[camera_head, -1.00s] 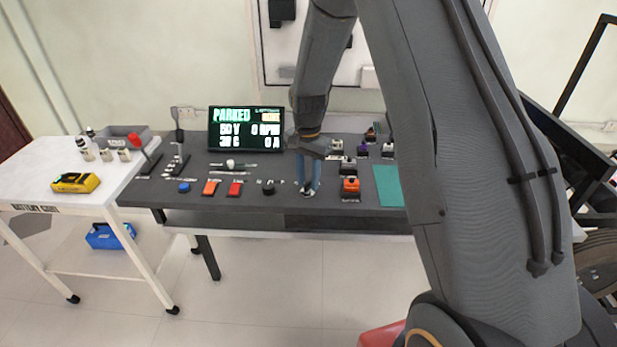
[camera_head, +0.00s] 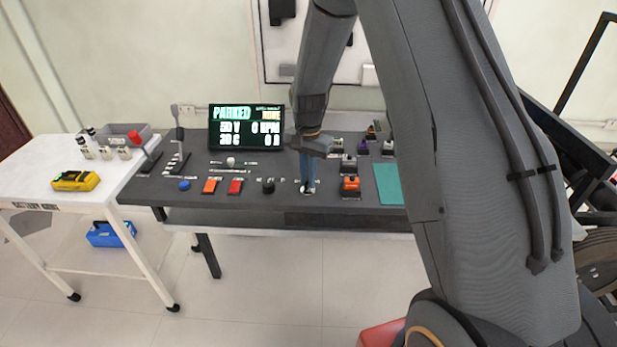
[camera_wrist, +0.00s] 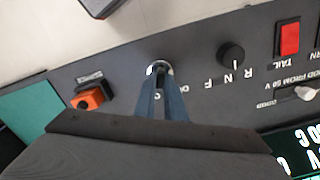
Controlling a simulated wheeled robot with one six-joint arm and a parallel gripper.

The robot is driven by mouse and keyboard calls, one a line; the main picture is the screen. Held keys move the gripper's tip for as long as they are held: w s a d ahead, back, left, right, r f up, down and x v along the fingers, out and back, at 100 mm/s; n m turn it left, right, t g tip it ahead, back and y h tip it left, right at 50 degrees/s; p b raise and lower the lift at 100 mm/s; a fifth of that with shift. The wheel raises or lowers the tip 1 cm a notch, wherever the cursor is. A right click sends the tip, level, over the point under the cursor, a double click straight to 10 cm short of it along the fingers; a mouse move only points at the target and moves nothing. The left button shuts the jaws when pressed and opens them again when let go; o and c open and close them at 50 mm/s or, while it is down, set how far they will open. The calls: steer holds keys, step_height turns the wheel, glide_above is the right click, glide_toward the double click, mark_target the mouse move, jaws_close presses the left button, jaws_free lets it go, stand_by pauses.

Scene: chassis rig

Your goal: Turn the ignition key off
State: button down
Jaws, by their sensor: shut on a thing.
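The ignition key switch (camera_wrist: 157,66) shows in the wrist view as a pale round ring with a dark centre on the dark panel. My gripper (camera_wrist: 160,84) is over it, its two blue-grey fingers close together and shut on the key, which they mostly hide. In the head view my gripper (camera_head: 307,187) points down at the switch near the panel's front edge. The key's angle cannot be made out. The display (camera_head: 246,128) behind reads PARKED.
A black rotary knob (camera_head: 268,186) and red rocker (camera_head: 235,187) stand left of the gripper. An orange-topped switch (camera_head: 350,185) and green mat (camera_head: 388,184) lie to its right. A white cart (camera_head: 40,192) with a yellow battery (camera_head: 75,181) stands at left.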

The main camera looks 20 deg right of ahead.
steer(key=n, duration=1)
steer(key=shift+n+b, duration=0.35)
steer(key=shift+n, duration=0.05)
stand_by(0.4)
steer(key=c, duration=1.8)
jaws_free()
steer(key=shift+r+b, duration=0.95)
steer(key=shift+r, duration=3)
